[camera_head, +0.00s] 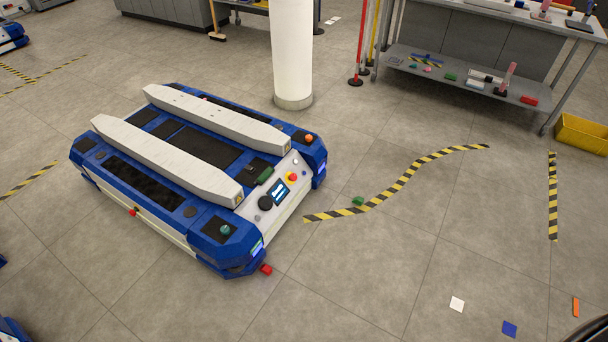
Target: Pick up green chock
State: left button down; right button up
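A small green block (358,201), which looks like the green chock, lies on the floor at the middle right. It sits at the edge of a yellow-and-black striped tape (405,176). A darker green piece (265,175) is on the front end of the blue and white lift cart (222,228); I cannot tell what it is.
A red block (266,269) lies by the cart's front corner. A white pillar (292,50) stands behind the cart. A workbench (480,90) and yellow bin (582,134) are at upper right. Flat white (457,304) and blue (509,328) pieces lie on mostly clear floor.

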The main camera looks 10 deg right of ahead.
aim_at(358, 200)
jog(key=i+l+u, duration=0.1)
jog(key=l, duration=0.25)
jog(key=i+l, duration=0.3)
jog(key=i+l+u, duration=0.15)
jog(key=l, duration=0.25)
jog(key=i+l+u, duration=0.1)
jog(key=l, duration=0.25)
jog(key=i, duration=0.05)
